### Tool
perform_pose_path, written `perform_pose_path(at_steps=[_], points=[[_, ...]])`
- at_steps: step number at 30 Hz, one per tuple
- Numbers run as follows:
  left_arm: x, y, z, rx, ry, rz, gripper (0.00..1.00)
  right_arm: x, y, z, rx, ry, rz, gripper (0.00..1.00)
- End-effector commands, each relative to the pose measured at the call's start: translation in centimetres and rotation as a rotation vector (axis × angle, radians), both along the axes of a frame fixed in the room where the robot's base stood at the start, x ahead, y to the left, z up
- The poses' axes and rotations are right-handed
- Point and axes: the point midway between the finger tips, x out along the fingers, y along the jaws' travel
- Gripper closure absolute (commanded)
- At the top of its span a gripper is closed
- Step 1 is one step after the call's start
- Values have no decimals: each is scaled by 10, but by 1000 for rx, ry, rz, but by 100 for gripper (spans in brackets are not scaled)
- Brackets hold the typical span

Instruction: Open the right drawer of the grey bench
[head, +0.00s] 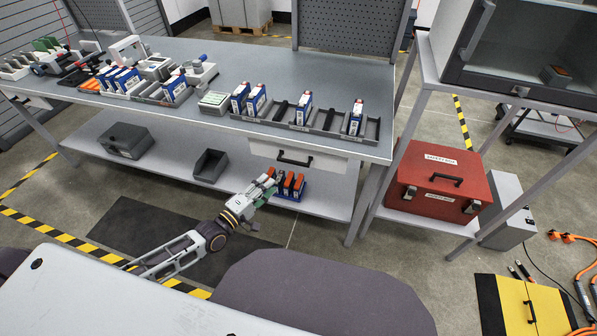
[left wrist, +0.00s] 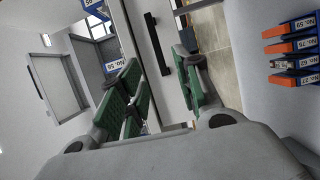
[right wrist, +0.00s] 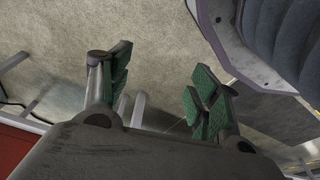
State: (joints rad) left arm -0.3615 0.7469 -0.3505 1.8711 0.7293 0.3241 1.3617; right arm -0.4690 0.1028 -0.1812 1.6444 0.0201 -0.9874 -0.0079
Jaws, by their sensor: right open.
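The grey bench (head: 230,62) has a white right drawer (head: 335,167) under its right end, and the drawer looks shut. Its dark bar handle (head: 295,160) shows on the front. My left gripper (head: 270,180) is just below and left of the handle in the head view. In the left wrist view my left gripper (left wrist: 160,65) is open, and the handle (left wrist: 157,42) appears between its green fingertips. I cannot tell whether they touch it. My right gripper (right wrist: 160,72) is open and empty above bare floor in the right wrist view; the head view does not show it.
Blue packs with orange tops (head: 290,183) stand on the lower shelf right below the drawer. A grey bin (head: 210,165) is further left. A red case (head: 438,178) sits on the rack to the right. A dark rounded chair seat (head: 320,295) is in front.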

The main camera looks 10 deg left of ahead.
Motion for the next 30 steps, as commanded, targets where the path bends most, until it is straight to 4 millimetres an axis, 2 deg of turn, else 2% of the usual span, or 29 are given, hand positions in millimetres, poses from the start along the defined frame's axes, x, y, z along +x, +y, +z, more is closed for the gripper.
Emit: perform_pose_path(at_steps=[4, 17, 30], points=[[-1, -3, 5, -24, -4, -6, 66, 2, 0, 2, 0, -2, 0, 38], [1, -3, 5, -21, -3, -5, 66, 2, 1, 3, 1, -1, 0, 38], [27, -15, 5, -21, -5, -5, 66, 2, 4, 12, 4, 10, 3, 38]])
